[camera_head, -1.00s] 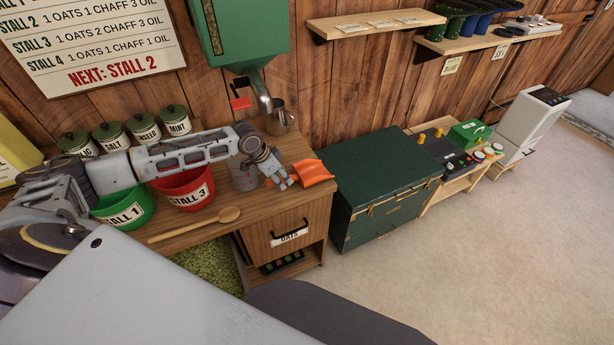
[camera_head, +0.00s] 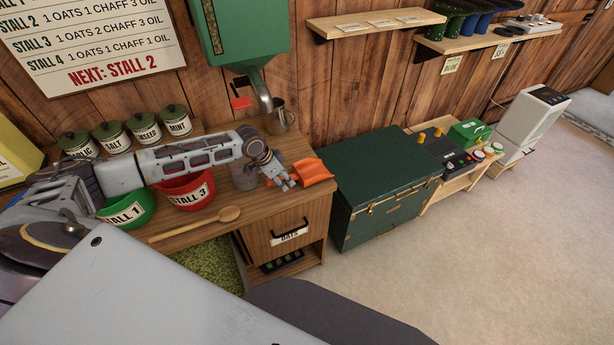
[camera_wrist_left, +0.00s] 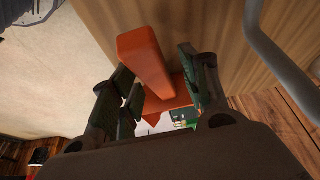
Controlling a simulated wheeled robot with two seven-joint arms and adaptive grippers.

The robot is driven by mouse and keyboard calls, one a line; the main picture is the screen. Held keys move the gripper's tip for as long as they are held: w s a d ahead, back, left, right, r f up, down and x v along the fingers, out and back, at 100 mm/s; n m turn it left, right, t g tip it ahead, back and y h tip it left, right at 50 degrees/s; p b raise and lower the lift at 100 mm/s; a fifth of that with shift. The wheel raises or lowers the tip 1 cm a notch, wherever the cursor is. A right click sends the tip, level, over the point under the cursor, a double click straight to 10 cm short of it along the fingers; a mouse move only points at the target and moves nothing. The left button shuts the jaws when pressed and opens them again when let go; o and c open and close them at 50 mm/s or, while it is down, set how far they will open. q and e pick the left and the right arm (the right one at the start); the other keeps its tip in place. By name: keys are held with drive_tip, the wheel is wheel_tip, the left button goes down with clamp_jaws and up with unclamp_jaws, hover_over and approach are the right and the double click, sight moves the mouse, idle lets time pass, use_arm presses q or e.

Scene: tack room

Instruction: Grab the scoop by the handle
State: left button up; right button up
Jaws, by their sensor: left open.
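The orange scoop (camera_head: 314,172) lies on the right end of the wooden counter top, its pan toward the right edge. My left gripper (camera_head: 284,182) is just left of it, low over the counter. In the head view the fingers hide the scoop's handle. In the left wrist view the orange handle (camera_wrist_left: 146,62) lies between the two spread fingers of the left gripper (camera_wrist_left: 158,74). The left gripper is open, with no clear grip on the handle; whether a finger touches it I cannot tell. My right gripper is in neither view.
A grey cup (camera_head: 243,175) stands close behind the left wrist. The red Stall 3 bucket (camera_head: 187,193), green Stall 1 bucket (camera_head: 127,209) and wooden spoon (camera_head: 195,224) are to the left. A metal jug (camera_head: 280,118) stands behind. A green chest (camera_head: 380,190) is right of the counter.

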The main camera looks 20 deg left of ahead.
use_arm(q)
drive_tip(key=shift+f+p, duration=0.15)
drive_tip(key=shift+p, duration=0.15)
idle(0.4)
idle(0.4)
clamp_jaws()
idle(0.4)
drive_tip(key=shift+b, duration=0.4)
wheel_tip(320, 180, up, 9)
drive_tip(key=shift+w+b, duration=0.1)
drive_tip(key=shift+b, duration=0.2)
drive_tip(key=shift+r, duration=0.75)
